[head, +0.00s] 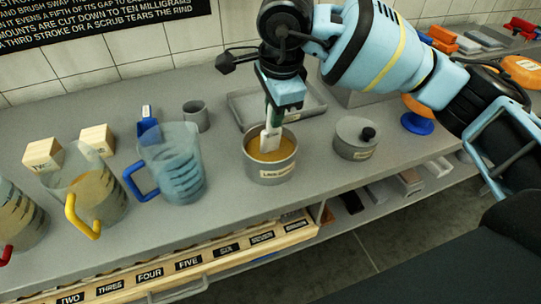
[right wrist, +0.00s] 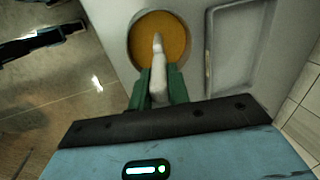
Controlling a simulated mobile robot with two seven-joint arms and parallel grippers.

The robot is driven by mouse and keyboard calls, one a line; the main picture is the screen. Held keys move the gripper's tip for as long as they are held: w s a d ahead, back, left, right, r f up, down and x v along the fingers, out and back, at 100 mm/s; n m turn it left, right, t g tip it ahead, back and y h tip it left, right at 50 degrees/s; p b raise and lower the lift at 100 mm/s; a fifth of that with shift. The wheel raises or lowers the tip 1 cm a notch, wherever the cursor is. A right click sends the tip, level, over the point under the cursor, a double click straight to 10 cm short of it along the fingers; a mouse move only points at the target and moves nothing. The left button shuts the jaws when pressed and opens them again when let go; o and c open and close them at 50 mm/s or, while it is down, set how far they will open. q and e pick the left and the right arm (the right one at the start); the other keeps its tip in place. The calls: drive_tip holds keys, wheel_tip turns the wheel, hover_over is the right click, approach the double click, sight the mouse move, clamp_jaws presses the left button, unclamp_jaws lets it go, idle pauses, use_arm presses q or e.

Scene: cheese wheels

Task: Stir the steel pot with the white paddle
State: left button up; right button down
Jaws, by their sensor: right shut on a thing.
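The steel pot (head: 272,173) stands upright on the grey counter, with a label on its front and orange-yellow contents inside. It shows from above in the right wrist view (right wrist: 134,42). My right gripper (head: 272,118) is above the pot, pointing down, its green fingers shut on the white paddle (head: 268,142). The paddle's lower end is inside the pot, at the orange contents; how deep it reaches I cannot tell. In the right wrist view the paddle (right wrist: 158,62) extends from between the fingers (right wrist: 156,88) over the contents. My left gripper is not in view.
A lidded grey pot (head: 356,140) stands right of the steel pot. A blue-handled jug (head: 173,165) and a yellow-handled jug (head: 90,200) are left. A shallow tray (head: 245,105) and grey cup (head: 196,116) lie behind. The counter's front edge is close to the pot.

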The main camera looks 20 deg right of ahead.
drive_tip(key=shift+r+p, duration=0.95)
drive_tip(key=shift+r, duration=1.55)
drive_tip(key=shift+r+p, duration=0.45)
drive_tip(key=shift+r, duration=1.3)
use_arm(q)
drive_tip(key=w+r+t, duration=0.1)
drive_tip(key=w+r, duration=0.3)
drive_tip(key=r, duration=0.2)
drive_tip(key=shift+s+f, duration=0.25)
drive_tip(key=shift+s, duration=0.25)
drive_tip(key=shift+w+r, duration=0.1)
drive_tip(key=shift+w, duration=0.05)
use_arm(e)
drive_tip(key=shift+f, duration=0.1)
